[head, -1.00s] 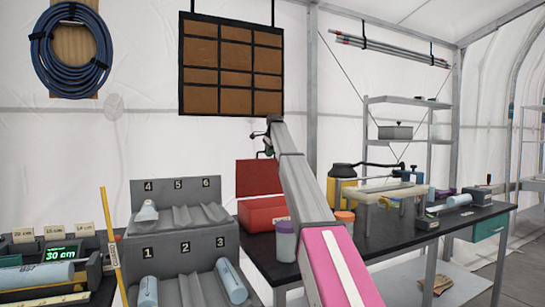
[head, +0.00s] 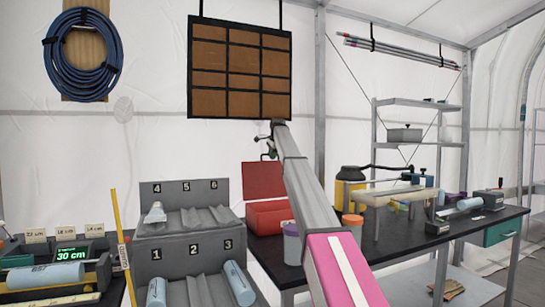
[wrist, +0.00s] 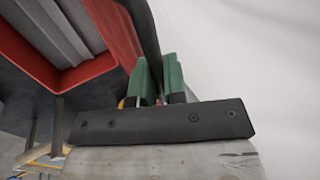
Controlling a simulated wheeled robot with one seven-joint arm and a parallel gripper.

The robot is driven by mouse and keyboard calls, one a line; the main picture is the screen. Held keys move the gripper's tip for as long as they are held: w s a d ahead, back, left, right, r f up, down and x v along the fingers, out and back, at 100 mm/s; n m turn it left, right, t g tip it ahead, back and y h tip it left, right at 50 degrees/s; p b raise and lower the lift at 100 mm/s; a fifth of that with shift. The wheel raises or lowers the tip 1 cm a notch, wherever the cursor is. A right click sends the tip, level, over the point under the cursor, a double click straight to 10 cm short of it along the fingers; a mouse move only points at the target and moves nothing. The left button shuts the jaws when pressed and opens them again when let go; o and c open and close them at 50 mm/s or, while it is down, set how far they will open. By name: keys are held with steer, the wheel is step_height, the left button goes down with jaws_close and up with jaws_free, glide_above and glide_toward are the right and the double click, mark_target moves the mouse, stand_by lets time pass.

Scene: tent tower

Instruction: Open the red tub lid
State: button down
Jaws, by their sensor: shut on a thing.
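The red tub (head: 268,216) stands on the black bench, partly hidden behind my arm. Its red lid (head: 260,181) stands raised, about upright, at the tub's back edge. My gripper (head: 268,148) is at the lid's top right, small and partly hidden in the head view. In the wrist view, my gripper's green fingers (wrist: 161,82) are close together on a dark bar (wrist: 145,35), which seems to be the lid's handle. The lid's red surface (wrist: 112,30) is beside it. Grey ribbed material (wrist: 55,30) shows within the red frame at left.
Two lidded jars, one purple-topped (head: 292,243) and one orange-topped (head: 352,228), stand near my arm on the bench. A numbered grey rack (head: 180,238) is to the left. A yellow container (head: 349,187) and a clamp fixture stand right. A pocket board (head: 239,68) hangs above.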

steer(key=c, duration=1.2)
jaws_free()
steer(key=v, duration=1)
steer(key=shift+s+r, duration=0.1)
steer(key=shift+r, duration=0.25)
